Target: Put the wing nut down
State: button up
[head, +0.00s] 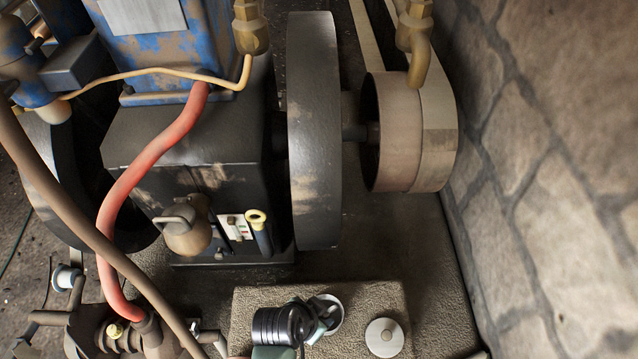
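My gripper (318,322) is at the bottom middle, over a rough tan block (375,298). Its dark ribbed wrist part and grey-green fingers show from above. The fingers are beside or over a small round pale cup-like thing (336,303), partly hidden by them. I cannot make out the wing nut; it may be hidden by the gripper. I cannot tell whether the fingers are shut on anything.
A pale round disc (384,337) lies on the block, right of my gripper. Behind stand the blue and black engine (205,130), its flywheel (314,140) and the belt pulley (395,130). A red hose (135,180) hangs left. A stone wall (560,180) bounds the right.

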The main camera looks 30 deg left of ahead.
notch_tip(320, 180, up, 7)
jog(key=p, duration=0.7)
jog(key=shift+p, duration=0.3)
jog(key=shift+w, duration=0.1)
